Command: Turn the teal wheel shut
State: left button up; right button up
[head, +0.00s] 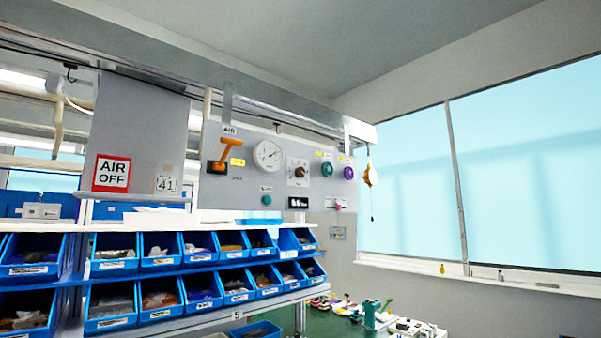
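A round teal wheel (327,169) sits on the grey wall panel, right of a dark rotary knob (298,172) and left of a purple wheel (348,173). A smaller teal round part (266,199) is lower on the same panel, below the gauge. At this size I cannot tell how far the teal wheel is turned. Neither of my grippers is in view.
The panel also carries an orange lever (226,153), a white dial gauge (268,154) and a dark display (298,203). Blue bins (160,250) fill the shelves below. A cluttered green bench (340,325) is lower right.

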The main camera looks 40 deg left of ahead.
aim_at(327, 168)
jog(key=u, duration=0.95)
